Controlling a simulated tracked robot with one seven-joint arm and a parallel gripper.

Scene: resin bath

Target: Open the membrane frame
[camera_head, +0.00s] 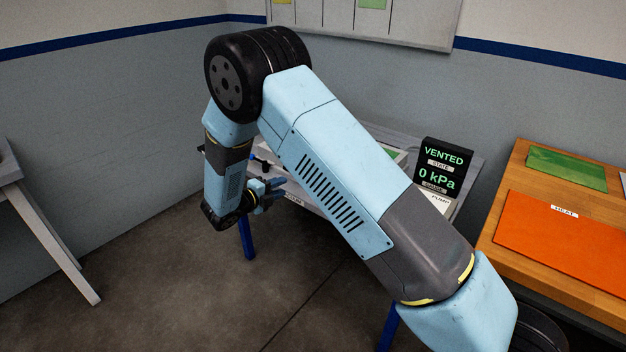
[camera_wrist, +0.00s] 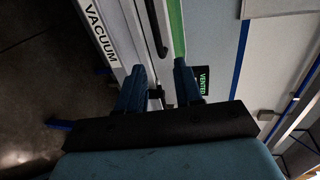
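My gripper (camera_head: 270,190) is at the front left edge of the vacuum table (camera_head: 318,208), partly behind my arm. In the wrist view its two blue fingers (camera_wrist: 158,86) are spread apart. A small dark piece shows between them at the table's edge; I cannot tell whether they touch it. The pale membrane frame (camera_wrist: 129,22), with a black curved bar (camera_wrist: 151,28) on it, lies beyond the fingertips. It looks flat on the table. A green strip (camera_wrist: 176,28) runs beside it. In the head view my arm hides most of the frame.
A display (camera_head: 443,167) reading VENTED and 0 kPa stands at the table's right. An orange HEAT panel (camera_head: 555,240) and a green sheet (camera_head: 566,168) lie on a wooden bench. A wall is close behind the table.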

